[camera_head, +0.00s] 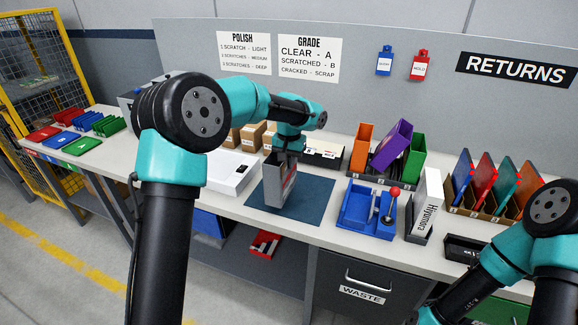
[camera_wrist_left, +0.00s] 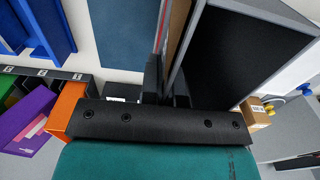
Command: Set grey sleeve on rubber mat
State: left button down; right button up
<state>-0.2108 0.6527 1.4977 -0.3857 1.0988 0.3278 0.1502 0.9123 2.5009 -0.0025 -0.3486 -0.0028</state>
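The grey sleeve (camera_head: 274,187) is upright at the left part of the dark blue rubber mat (camera_head: 312,202). I cannot tell whether its base touches the mat. A reddish face shows on its right side. My left gripper (camera_head: 288,157) is above it, fingers pointing down at its top edge. In the left wrist view the sleeve (camera_wrist_left: 238,55) fills the upper right, and the fingers (camera_wrist_left: 167,88) are close together at its edge, seemingly gripping it. The mat (camera_wrist_left: 124,30) shows beside it. My right arm is at the lower right; its gripper is out of view.
Left of the mat is a white device (camera_head: 231,172). To the right are a blue tray with a red-knobbed lever (camera_head: 366,208), a white Hiyamora box (camera_head: 428,205) and a rack with orange, purple and green sleeves (camera_head: 391,150). Small cardboard boxes (camera_head: 252,135) stand behind.

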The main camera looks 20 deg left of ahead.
pick_arm(q)
jog(key=w, duration=0.1)
jog(key=w+a, duration=0.1)
jog(key=shift+w+f, duration=0.15)
jog(key=shift+w, duration=0.25)
jog(key=shift+f, duration=1.9)
jog(key=c, duration=1.4)
grip_release()
jog(key=shift+o, duration=0.2)
notch_tip(320, 180, up, 12)
